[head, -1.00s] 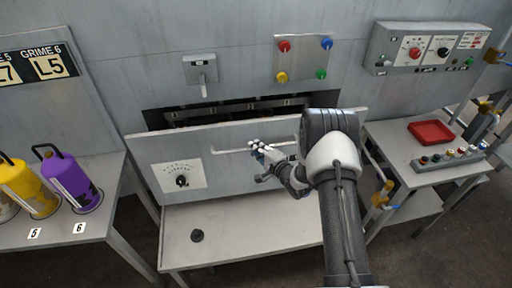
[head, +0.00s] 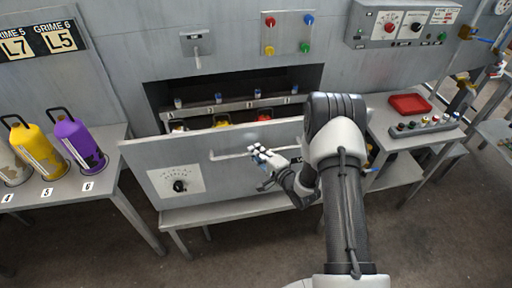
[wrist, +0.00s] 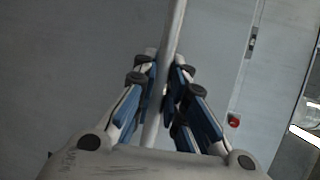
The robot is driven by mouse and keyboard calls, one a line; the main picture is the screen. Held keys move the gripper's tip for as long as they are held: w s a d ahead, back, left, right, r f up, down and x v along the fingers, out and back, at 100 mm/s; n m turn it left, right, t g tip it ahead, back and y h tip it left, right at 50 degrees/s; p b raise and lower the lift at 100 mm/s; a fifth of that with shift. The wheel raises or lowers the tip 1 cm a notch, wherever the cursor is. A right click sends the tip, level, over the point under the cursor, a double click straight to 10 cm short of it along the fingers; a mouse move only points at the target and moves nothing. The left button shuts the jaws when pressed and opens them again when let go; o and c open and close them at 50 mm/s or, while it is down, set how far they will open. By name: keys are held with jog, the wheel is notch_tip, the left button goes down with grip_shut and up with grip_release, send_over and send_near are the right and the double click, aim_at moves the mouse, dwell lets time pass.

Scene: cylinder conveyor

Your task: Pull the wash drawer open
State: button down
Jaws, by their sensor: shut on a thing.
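The wash drawer (head: 215,178) is a grey metal box front with a dial plate at its lower left. It stands out from the machine wall, and its open top shows behind the front. My gripper (head: 262,156) is shut on the drawer's long bar handle (head: 230,154) near its right part. In the wrist view the handle (wrist: 174,40) runs between the blue-padded fingers (wrist: 160,95). Inside the drawer, the tops of yellow and red things (head: 221,121) show; the front hides their lower parts. My arm hides the drawer's right end.
Yellow (head: 38,148) and purple (head: 80,143) canisters stand on the left table. A bench (head: 215,212) lies under the drawer. A red tray (head: 410,104) and a button strip (head: 424,126) are on the right table. Floor in front is clear.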

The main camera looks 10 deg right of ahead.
jog(key=shift+s, duration=0.5)
jog(key=c, duration=1.6)
grip_release()
jog(key=shift+c, duration=0.2)
jog(key=v, duration=1.2)
jog(key=shift+r, duration=0.15)
